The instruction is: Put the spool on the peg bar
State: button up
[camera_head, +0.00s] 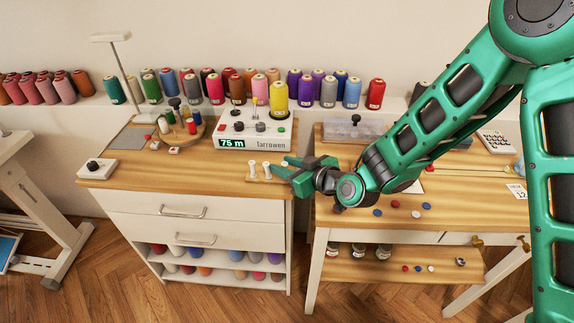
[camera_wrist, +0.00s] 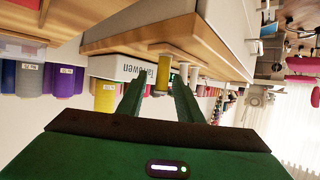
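The peg bar (camera_head: 258,180) lies at the cabinet top's right front edge, with two pale pegs (camera_head: 266,170) showing in the head view. My gripper (camera_head: 284,168) is at its right end and hides what is there. In the upside-down wrist view, a small yellow spool (camera_wrist: 162,78) shows between the open fingers (camera_wrist: 160,82), with gaps on both sides. Its base end is near the wooden surface, and pale pegs (camera_wrist: 194,76) stand beyond it. It appears upright in line with them; I cannot tell whether it is around a peg.
A winding machine (camera_head: 236,143) reading 75 m stands behind the bar, with a large yellow cone (camera_head: 278,98) at its back. Thread cones line the wall. A round stand with small spools (camera_head: 192,126) is to the left. The front cabinet top (camera_head: 185,176) is mostly clear.

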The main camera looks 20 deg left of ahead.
jog(key=shift+s, duration=0.2)
